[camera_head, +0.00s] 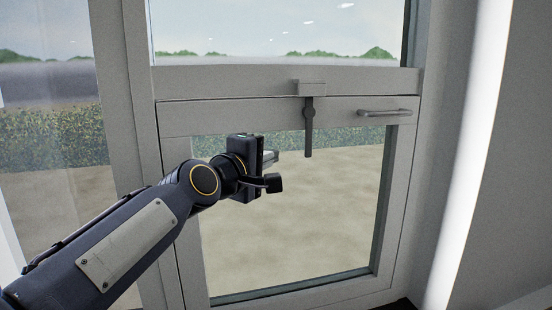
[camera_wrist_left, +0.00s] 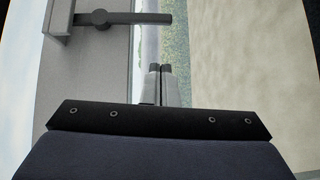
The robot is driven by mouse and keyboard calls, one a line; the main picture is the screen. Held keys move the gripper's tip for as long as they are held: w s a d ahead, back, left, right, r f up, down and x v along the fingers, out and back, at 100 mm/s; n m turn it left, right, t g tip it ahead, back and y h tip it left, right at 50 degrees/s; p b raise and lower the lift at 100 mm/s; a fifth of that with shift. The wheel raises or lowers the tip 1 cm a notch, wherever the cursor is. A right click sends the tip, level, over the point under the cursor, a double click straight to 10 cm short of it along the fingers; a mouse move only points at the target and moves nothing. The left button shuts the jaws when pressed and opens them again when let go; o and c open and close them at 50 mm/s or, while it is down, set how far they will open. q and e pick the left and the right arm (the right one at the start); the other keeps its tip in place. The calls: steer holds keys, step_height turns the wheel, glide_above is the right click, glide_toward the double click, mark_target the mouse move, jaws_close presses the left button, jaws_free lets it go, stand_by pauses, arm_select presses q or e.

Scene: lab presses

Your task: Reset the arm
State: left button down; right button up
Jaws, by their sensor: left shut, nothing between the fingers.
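My left arm comes in from the lower left of the head view, stretched toward a window. Its gripper (camera_head: 270,156) is in front of the lower pane, to the left of and below a dark latch handle (camera_head: 308,128), and apart from it. In the left wrist view the two fingertips (camera_wrist_left: 160,70) are together with nothing between them. There the latch handle (camera_wrist_left: 125,18) lies at the upper left, clear of the fingers. In the head view the handle hangs straight down from a block on the frame. My right gripper is in neither view.
The lower window sash (camera_head: 240,114) has a grey frame and appears closed. A grey bar handle (camera_head: 385,112) sits at its upper right. A white wall (camera_head: 500,200) stands on the right. Hedge and sandy ground show through the glass.

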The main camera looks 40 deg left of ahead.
arm_select(q)
steer(key=s, duration=0.6)
steer(key=shift+s+d+b, duration=0.15)
steer(key=shift+d+b, duration=0.05)
steer(key=shift+b, duration=0.2)
